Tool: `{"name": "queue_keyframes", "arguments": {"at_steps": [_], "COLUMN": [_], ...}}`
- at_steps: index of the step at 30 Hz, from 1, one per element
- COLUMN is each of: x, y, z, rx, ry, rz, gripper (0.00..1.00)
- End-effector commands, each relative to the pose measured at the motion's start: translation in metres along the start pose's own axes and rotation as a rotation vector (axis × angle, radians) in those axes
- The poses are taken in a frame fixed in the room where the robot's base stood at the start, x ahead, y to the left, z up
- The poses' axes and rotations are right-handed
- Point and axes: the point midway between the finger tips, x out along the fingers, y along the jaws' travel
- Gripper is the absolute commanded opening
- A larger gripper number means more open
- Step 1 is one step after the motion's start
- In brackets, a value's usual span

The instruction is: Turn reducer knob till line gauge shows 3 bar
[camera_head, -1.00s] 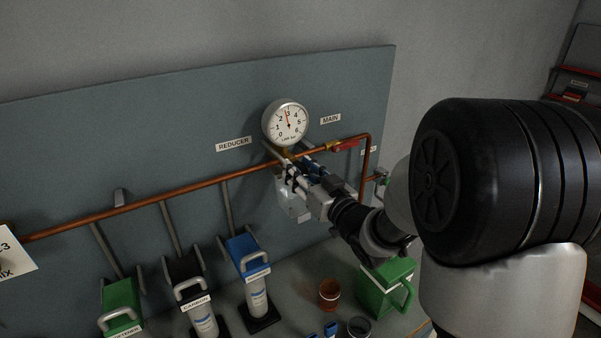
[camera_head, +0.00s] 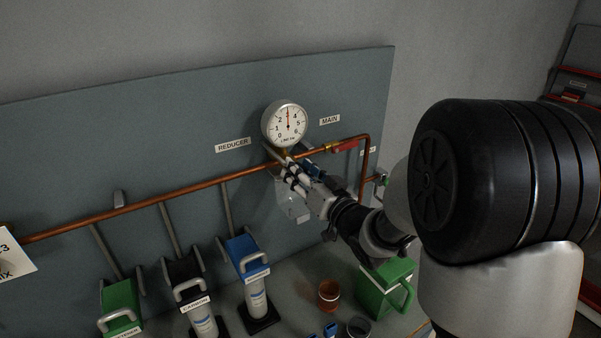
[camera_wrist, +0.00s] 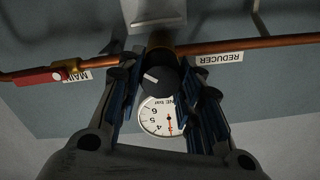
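The line gauge (camera_head: 285,128) is a round white dial above the copper pipe. Its needle points straight up, over the 3 mark. In the wrist view the gauge (camera_wrist: 152,121) is upside down and partly hidden, with its red needle pointing down at about 3. The reducer knob (camera_wrist: 157,80) is black and round with a white mark, on a brass body under the pipe. My gripper (camera_wrist: 160,78) has one finger on each side of the knob and looks closed on it. In the head view my gripper (camera_head: 285,168) hides the knob.
A red-handled valve (camera_head: 345,146) sits on the pipe to the right, near the MAIN label (camera_head: 330,120). The REDUCER label (camera_head: 233,145) is to the left. Green, black and blue-topped holders, an orange cup (camera_head: 329,295) and a green container (camera_head: 386,286) stand below.

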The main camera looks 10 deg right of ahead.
Motion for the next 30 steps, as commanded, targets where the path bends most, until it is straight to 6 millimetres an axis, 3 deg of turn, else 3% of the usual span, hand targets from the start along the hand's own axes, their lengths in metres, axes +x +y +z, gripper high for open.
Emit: {"name": "queue_keyframes", "arguments": {"at_steps": [9,19,30], "x": [0.0,-0.003,-0.059], "y": [0.0,0.0,0.001], "z": [0.0,0.0,-0.001], "rx": [-0.001,-0.001,-0.002], "ry": [0.001,0.0,0.001], "rz": [-0.001,0.001,0.003], "gripper": [0.53,0.53,0.53]}}
